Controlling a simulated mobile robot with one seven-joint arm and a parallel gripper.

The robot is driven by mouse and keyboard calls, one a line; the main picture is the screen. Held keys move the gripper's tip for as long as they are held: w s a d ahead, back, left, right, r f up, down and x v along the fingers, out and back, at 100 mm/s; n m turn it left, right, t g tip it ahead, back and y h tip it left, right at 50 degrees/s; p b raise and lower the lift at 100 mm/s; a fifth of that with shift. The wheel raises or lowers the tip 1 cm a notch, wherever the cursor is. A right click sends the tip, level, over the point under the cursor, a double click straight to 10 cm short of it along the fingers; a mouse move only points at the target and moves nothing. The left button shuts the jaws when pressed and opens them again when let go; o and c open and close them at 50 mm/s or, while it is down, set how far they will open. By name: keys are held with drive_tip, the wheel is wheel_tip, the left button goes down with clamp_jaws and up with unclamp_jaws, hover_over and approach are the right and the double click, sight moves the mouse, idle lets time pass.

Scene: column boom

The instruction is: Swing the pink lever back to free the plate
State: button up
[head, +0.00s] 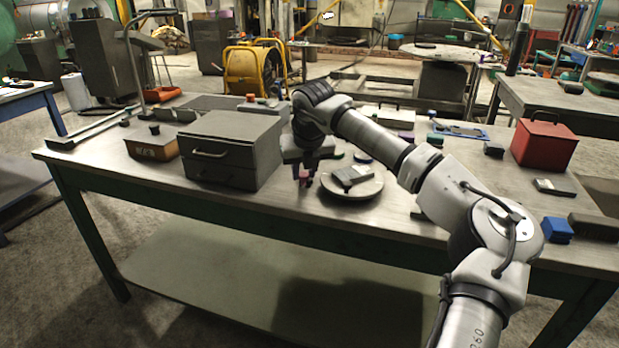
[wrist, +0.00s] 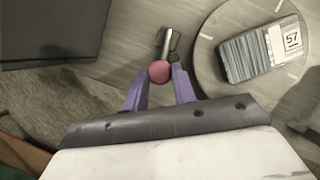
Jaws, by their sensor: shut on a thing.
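The pink lever's round knob (wrist: 159,71) sits between the purple fingertips of my gripper (wrist: 158,80) in the wrist view. A short metal rod runs from the knob up the picture, beside the round plate. My gripper (head: 305,181) is low over the table in the head view and is shut on the knob. The round plate (wrist: 212,75) lies just right of the lever. It also shows in the head view (head: 350,193). A grey ribbed block (wrist: 250,55) with a "57" label lies on the plate. In the head view the lever is mostly hidden by my gripper.
A grey two-drawer cabinet (head: 230,150) stands close left of my gripper. A brown box (head: 152,146) is farther left. A red toolbox (head: 545,143) and a blue block (head: 557,230) are on the right. The table's front edge is close to the plate.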

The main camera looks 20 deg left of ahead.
drive_tip(key=shift+a+m+h+b, duration=0.45)
drive_tip(key=shift+m+b, duration=0.15)
drive_tip(key=shift+m, duration=0.4)
drive_tip(key=o, duration=1)
drive_tip(key=shift+r, duration=0.1)
drive_tip(key=v, duration=1.3)
drive_tip(key=shift+s+r+b, duration=0.25)
drive_tip(key=shift+s+b, duration=0.1)
drive_tip(key=shift+b, duration=0.05)
drive_tip(key=shift+a, duration=0.1)
